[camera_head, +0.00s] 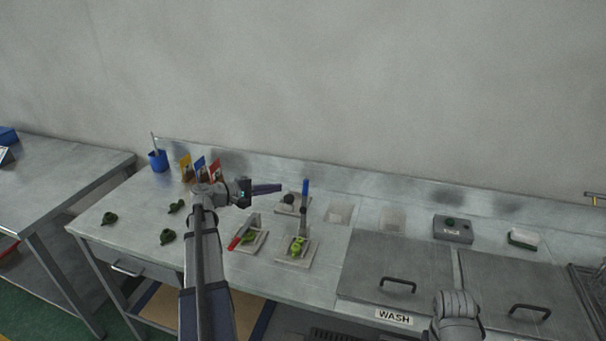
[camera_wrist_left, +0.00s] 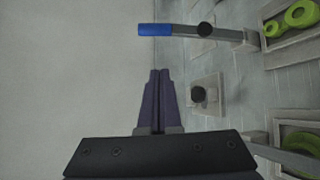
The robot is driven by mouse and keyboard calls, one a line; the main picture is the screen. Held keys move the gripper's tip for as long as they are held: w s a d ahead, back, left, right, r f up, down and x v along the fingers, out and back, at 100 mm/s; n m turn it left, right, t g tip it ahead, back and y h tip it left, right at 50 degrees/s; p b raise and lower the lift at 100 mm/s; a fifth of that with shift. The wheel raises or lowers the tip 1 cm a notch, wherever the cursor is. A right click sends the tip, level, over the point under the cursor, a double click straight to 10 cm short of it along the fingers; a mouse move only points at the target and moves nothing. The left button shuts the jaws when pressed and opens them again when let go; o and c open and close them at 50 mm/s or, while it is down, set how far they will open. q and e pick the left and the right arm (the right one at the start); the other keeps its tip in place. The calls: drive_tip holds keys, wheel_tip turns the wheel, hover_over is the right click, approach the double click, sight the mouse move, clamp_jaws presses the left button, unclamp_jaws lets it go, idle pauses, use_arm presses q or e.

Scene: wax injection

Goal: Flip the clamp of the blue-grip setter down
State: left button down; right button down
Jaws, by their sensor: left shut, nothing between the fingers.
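The blue-grip setter stands on a pale plate (camera_head: 291,262) near the middle of the bench. Its clamp lever is raised upright, with the blue grip (camera_head: 305,187) at the top and a bright green part (camera_head: 297,246) at its foot. In the left wrist view the blue grip (camera_wrist_left: 155,30) shows at the upper left end of the lever, and green parts (camera_wrist_left: 292,17) sit at upper right. My left gripper (camera_head: 279,187) is shut and empty, to the left of the blue grip and apart from it. Its closed fingers (camera_wrist_left: 159,75) also show in the wrist view. My right gripper is not in view.
A setter with a red grip (camera_head: 235,243) stands left of it, its lever low. A plate with a black knob (camera_head: 289,199) sits behind. Dark green parts (camera_head: 167,237) lie at left, near a blue cup (camera_head: 158,160). Lidded WASH basins (camera_head: 395,268) are at right.

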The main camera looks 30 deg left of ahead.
sight(304, 205)
use_arm(q)
drive_tip(key=shift+w+a+r+m, duration=0.25)
drive_tip(key=shift+w+r+m, duration=0.2)
drive_tip(key=shift+m, duration=0.15)
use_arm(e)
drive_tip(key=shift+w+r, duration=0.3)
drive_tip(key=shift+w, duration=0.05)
